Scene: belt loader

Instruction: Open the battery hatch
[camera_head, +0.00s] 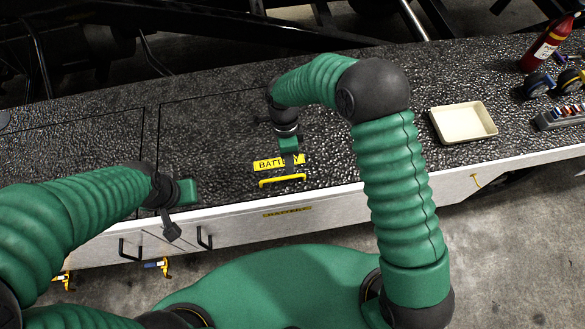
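The battery hatch (215,150) is a dark textured panel lying flat in the black deck, with a thin seam along its left side. A yellow BATTERY label (268,164) and a yellow handle (282,181) sit near its front edge. My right gripper (290,160) points down over the label's right part, just behind the handle, and appears apart from the handle. Its fingers are small and dark, so their opening is unclear. My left gripper (172,230) hangs at the deck's front edge, left of the handle, with nothing visible in it. Its finger gap is unclear.
A cream tray (463,122), a red extinguisher (548,42), headphones (555,82) and a rack of small items (562,116) stand on the right of the deck. The white front side (330,211) has black handles (204,238). Dark machinery runs along the back.

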